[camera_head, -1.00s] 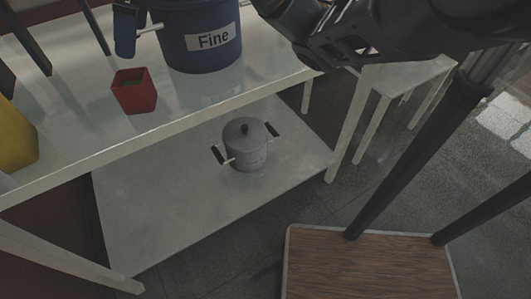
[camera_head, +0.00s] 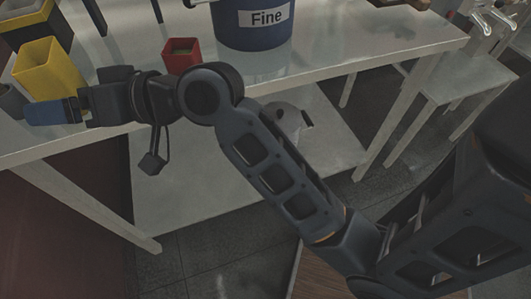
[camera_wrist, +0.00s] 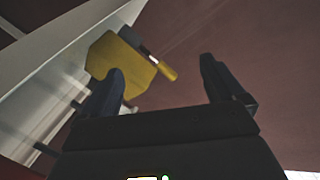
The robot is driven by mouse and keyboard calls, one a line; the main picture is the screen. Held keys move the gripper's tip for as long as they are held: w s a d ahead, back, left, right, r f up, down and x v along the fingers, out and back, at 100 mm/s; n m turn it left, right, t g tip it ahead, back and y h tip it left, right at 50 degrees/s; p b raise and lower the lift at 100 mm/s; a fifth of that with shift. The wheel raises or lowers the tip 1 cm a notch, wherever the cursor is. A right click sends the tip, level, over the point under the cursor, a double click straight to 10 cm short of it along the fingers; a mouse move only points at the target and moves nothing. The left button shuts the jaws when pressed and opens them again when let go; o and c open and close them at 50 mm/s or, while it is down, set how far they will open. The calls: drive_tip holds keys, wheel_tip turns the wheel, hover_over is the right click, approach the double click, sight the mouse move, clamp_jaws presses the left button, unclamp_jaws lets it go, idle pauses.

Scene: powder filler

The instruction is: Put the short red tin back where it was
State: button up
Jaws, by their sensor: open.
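A short red open-topped tin (camera_head: 181,57) stands upright on the white tabletop in the head view, left of the blue "Fine" tub. My gripper (camera_head: 58,111) is to the left of the red tin, at the table's front edge, in front of a yellow container. In the wrist view my gripper (camera_wrist: 165,80) has its two dark fingers spread apart, with nothing seen held between them. The red tin does not show in the wrist view.
The yellow container (camera_head: 42,68) is at left. A yellow object (camera_wrist: 120,68) with a handle shows in the wrist view. A grey pot (camera_head: 290,118), partly hidden by my arm, sits on the lower shelf.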

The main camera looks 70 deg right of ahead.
drive_tip(key=s+a+f+m+h, duration=0.1)
drive_tip(key=s+f+h, duration=0.1)
drive_tip(key=s+f, duration=0.5)
drive_tip(key=s+a+f+m+h, duration=0.1)
drive_tip(key=s+a+f+h, duration=0.2)
drive_tip(key=s, duration=0.7)
drive_tip(key=s+d+n, duration=0.2)
drive_tip(key=s+n, duration=0.1)
drive_tip(key=s, duration=0.6)
drive_tip(key=s+d+n+g, duration=0.1)
drive_tip(key=s+d+n, duration=0.1)
drive_tip(key=s, duration=0.6)
drive_tip(key=shift+s+d+n+y, duration=0.15)
drive_tip(key=shift+s+n+y, duration=0.25)
drive_tip(key=shift+n, duration=0.3)
